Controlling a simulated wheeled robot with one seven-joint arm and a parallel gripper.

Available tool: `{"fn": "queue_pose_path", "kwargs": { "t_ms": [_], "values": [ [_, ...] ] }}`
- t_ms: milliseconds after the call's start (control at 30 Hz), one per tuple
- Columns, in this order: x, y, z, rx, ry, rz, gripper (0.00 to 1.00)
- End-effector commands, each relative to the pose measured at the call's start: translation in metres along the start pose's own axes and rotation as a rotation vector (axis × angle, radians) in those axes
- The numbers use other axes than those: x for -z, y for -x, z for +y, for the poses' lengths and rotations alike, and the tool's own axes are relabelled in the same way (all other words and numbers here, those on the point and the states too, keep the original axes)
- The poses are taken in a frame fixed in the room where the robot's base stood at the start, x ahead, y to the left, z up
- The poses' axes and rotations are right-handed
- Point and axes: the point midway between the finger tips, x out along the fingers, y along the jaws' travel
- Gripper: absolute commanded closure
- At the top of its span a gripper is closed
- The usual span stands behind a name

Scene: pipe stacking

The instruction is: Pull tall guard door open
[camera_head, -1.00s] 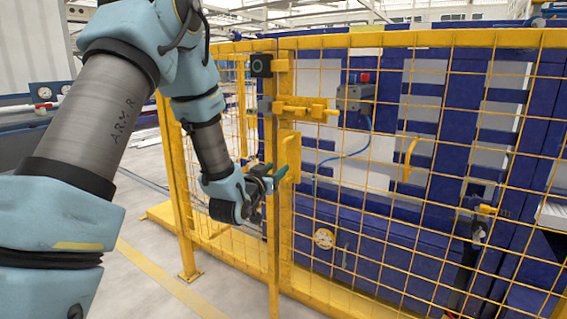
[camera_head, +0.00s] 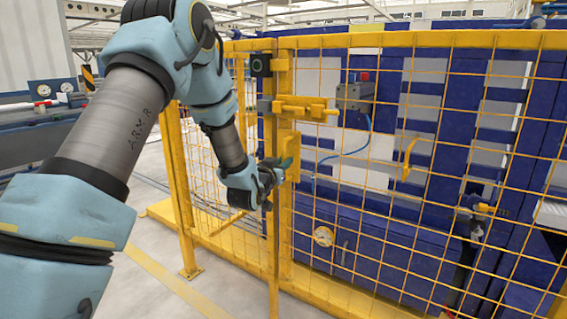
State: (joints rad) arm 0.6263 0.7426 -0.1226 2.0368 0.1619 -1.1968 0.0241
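The tall guard door (camera_head: 400,40) is a yellow frame with yellow wire mesh, standing at the right of a yellow post. It looks shut against the post. A yellow latch block (camera_head: 305,109) sits high on its left edge, and a flat yellow handle plate (camera_head: 293,157) sits below it. My gripper (camera_head: 284,165) is at the lower part of this plate, its teal fingertips touching or very close to it. The wrist hides part of the post. I cannot tell whether the fingers are closed on the plate.
A fixed mesh panel (camera_head: 205,170) with a footed post stands left of the door. Behind the door is a blue machine (camera_head: 350,225) with a grey box (camera_head: 355,95). The floor (camera_head: 160,285) in front is clear.

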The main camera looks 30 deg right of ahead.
Motion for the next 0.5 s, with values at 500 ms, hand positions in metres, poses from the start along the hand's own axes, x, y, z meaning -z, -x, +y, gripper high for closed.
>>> {"fn": "queue_pose_path", "kwargs": {
  "t_ms": [500],
  "values": [
    [0.0001,0.0001,0.0,0.0,0.0,0.0,1.0]
  ]
}}
